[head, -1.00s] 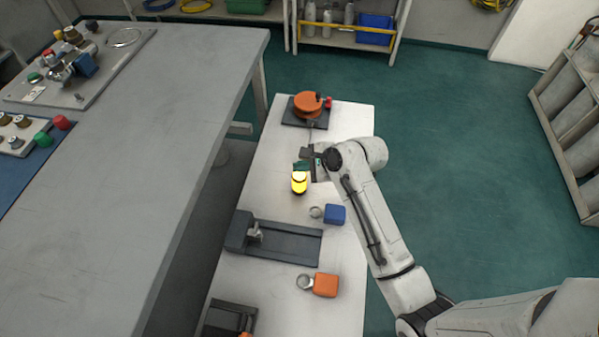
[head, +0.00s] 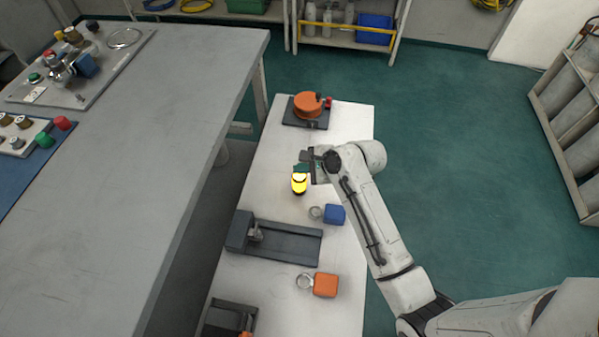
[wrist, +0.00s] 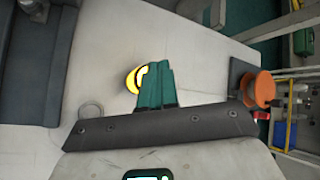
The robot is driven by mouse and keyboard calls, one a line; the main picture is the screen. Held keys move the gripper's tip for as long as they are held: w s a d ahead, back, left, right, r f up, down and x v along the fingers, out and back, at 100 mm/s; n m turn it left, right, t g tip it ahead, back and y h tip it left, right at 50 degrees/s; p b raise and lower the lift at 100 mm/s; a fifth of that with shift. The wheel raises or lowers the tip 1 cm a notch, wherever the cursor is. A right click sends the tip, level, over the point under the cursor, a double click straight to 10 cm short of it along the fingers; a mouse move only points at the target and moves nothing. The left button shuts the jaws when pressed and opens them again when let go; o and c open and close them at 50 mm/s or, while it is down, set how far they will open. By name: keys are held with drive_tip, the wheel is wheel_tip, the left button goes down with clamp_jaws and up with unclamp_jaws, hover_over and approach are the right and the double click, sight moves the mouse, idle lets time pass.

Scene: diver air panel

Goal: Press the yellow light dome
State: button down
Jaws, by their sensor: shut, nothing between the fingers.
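The yellow light dome (head: 299,184) stands on the white bench, glowing, with a dark base. In the wrist view the dome (wrist: 132,80) is partly hidden behind my gripper's teal fingers. My gripper (head: 301,168) is at the dome's far side in the head view, with its fingertips close to or over the dome's top. In the wrist view my gripper (wrist: 154,66) is shut with nothing between the fingers. I cannot tell whether the fingertips touch the dome.
On the white bench (head: 270,285) are an orange wheel (head: 308,105) on a dark plate, a blue block (head: 335,215) with a ring, a dark grey fixture (head: 285,244) and an orange block (head: 326,285). A grey table (head: 150,150) stands to the left.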

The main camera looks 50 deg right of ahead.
sight(302, 176)
drive_tip(key=shift+f, duration=0.2)
drive_tip(key=shift+r, duration=0.2)
drive_tip(key=shift+r+p, duration=0.45)
drive_tip(key=shift+p, duration=0.6)
wheel_tip(302, 176, up, 6)
drive_tip(key=p, duration=0.6)
drive_tip(key=shift+p, duration=0.35)
idle(1.7)
